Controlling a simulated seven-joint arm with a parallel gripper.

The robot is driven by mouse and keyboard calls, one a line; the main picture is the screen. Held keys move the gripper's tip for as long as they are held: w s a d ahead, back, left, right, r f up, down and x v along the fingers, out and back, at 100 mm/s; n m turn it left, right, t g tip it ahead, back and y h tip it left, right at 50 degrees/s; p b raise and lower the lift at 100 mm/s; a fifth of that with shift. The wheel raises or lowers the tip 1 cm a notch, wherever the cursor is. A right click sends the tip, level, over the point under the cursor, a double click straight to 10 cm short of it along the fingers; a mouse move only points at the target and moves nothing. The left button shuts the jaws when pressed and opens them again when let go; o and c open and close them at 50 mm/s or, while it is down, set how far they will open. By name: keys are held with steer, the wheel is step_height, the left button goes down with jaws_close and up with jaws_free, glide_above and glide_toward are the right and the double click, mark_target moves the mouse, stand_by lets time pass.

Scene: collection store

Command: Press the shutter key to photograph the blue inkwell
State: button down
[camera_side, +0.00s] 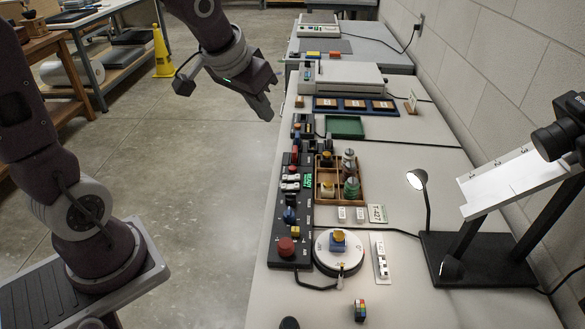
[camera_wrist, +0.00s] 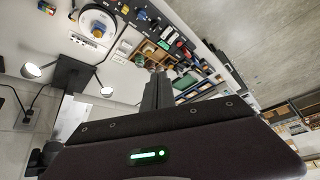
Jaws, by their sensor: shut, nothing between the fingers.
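A blue block-like inkwell with a yellow top (camera_side: 338,241) stands on a round white turntable (camera_side: 322,256); the turntable also shows in the wrist view (camera_wrist: 85,22). A long black control panel (camera_side: 278,228) lies to its left, with a large red button (camera_side: 286,246), a yellow key (camera_side: 295,231), a blue knob (camera_side: 289,214), white keys (camera_side: 291,182) and a green-lit display (camera_side: 308,179). Which key is the shutter cannot be read. My gripper (camera_side: 266,112) is shut and empty, raised beyond the panel's far end, over the aisle side of the bench; its fingers show in the wrist view (camera_wrist: 157,92).
A wooden compartment tray (camera_side: 318,196) with several jars sits right of the panel. A lamp (camera_side: 425,195) and a black stand (camera_side: 480,258) with a camera (camera_side: 558,138) stand at right. A small multicoloured cube (camera_side: 360,309) lies in front.

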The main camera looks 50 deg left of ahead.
steer(key=w+a+f+n+t+h, duration=0.1)
steer(key=w+a+f, duration=0.2)
steer(key=w+f, duration=0.25)
steer(key=w+a+f+n, duration=0.1)
steer(key=w+a+f, duration=0.35)
steer(key=w, duration=0.25)
steer(key=n+t+h, duration=0.1)
steer(key=n+t, duration=0.1)
steer(key=n, duration=0.2)
glide_above(290, 169)
step_height(290, 169, down, 10)
steer(key=shift+f, duration=0.15)
steer(key=shift+f, duration=0.1)
steer(key=shift+f, duration=4.3)
steer(key=shift+f, duration=0.15)
steer(key=shift+f, duration=0.3)
